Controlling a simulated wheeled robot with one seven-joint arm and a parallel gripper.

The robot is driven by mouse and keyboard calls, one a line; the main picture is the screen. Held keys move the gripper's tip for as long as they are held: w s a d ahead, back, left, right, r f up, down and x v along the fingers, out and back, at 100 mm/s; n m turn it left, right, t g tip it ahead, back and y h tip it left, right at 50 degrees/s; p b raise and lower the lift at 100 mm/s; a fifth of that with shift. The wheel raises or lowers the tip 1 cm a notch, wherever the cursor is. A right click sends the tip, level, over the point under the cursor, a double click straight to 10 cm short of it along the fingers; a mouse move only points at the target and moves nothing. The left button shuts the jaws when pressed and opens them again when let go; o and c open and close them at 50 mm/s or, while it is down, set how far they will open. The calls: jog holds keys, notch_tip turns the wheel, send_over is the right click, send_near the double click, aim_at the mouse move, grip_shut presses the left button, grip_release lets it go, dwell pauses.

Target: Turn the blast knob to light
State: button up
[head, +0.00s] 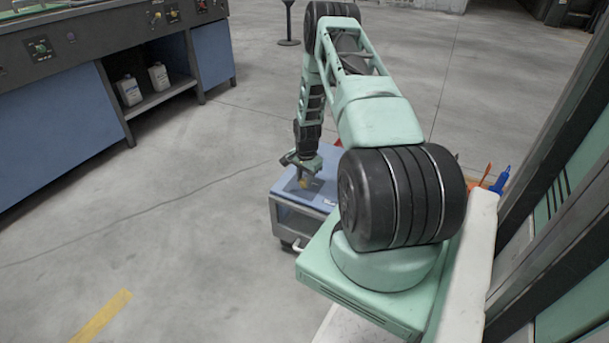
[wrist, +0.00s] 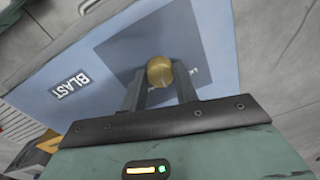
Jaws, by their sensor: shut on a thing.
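The blast knob (wrist: 159,71) is a round brass-coloured knob on a dark square plate of a blue panel (wrist: 205,35). The word BLAST (wrist: 69,86) is printed on the panel to its left in the wrist view. My gripper (wrist: 159,88) is shut on the knob, with one finger on each side of it. In the head view my gripper (head: 304,181) reaches down to the blue top of a small cart-like unit (head: 300,218). The markings beside the knob are mostly hidden by the fingers, so its setting cannot be read.
A long blue bench (head: 60,130) with control panels stands at the left, with two white jugs (head: 144,84) on its shelf. Grey concrete floor (head: 190,220) lies open between bench and unit. Dark uprights (head: 550,190) stand at the right. Blue and orange items (head: 500,181) show behind my arm.

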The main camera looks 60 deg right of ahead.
jog(key=n+p, duration=0.1)
jog(key=n, duration=0.4)
jog(key=shift+n+p, duration=0.3)
jog(key=shift+p, duration=0.1)
jog(key=shift+d+n+p, duration=0.1)
jog(key=shift+n+p, duration=0.35)
jog(key=shift+n, duration=1.85)
jog(key=o, duration=1)
jog(key=shift+c, duration=0.2)
notch_tip(320, 180, up, 17)
jog(key=p, duration=0.3)
jog(key=shift+s+d+r+p, duration=0.2)
jog(key=shift+s+d+p, duration=0.05)
jog(key=shift+s+p, duration=0.1)
jog(key=shift+w, duration=0.15)
